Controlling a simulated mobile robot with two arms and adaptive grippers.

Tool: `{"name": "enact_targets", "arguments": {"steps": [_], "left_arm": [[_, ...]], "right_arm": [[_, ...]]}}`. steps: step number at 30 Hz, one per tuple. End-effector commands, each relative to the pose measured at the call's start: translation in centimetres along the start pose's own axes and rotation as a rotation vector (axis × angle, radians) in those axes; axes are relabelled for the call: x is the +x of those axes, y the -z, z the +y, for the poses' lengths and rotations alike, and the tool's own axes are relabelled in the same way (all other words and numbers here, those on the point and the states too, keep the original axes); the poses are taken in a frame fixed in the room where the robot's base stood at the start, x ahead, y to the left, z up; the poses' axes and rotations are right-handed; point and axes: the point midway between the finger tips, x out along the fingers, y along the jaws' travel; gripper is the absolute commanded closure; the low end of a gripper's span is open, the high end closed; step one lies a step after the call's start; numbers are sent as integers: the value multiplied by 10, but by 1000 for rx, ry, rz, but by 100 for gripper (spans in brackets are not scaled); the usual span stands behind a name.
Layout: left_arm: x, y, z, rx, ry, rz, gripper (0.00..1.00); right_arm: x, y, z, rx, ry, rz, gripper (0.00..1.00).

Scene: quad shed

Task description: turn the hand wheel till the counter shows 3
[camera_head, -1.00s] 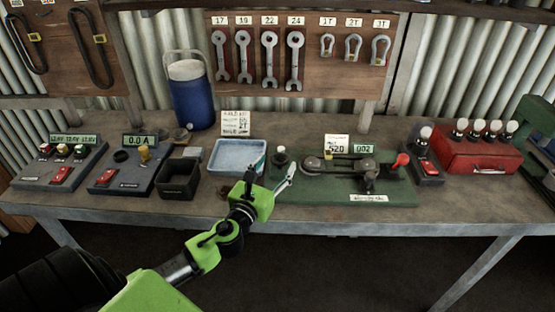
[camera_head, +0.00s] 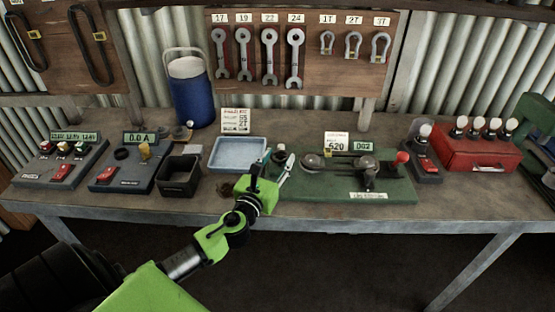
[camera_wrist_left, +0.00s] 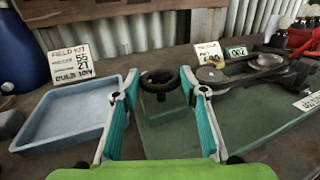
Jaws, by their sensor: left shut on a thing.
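The hand wheel (camera_wrist_left: 160,80) is a small dark ring at the left end of the green bench unit (camera_head: 395,190). In the head view it is mostly hidden by my gripper. My left gripper (camera_head: 277,158) is at the wheel. In the left wrist view its teal-lined fingers (camera_wrist_left: 160,76) stand on both sides of the wheel, shut on it. The counter (camera_head: 363,146) on the green unit reads 002; it also shows in the left wrist view (camera_wrist_left: 236,51). My right gripper is not in view.
A blue tray (camera_head: 238,167) lies left of the wheel, with a black bin (camera_head: 179,178) beyond it. A white card (camera_head: 335,143) stands by the counter. A lever with a red knob (camera_head: 402,158) and a red box (camera_head: 475,150) are to the right.

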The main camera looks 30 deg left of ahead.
Motion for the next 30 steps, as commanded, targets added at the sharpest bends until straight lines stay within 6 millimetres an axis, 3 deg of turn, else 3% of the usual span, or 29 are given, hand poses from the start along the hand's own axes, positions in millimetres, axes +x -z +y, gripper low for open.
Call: {"name": "enact_targets", "arguments": {"steps": [14,30], "left_arm": [[2,-2,-8,-9,-310,0,82],[6,0,-14,-3,-730,-2,82]], "right_arm": [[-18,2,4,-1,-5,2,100],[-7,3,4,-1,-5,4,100]]}}
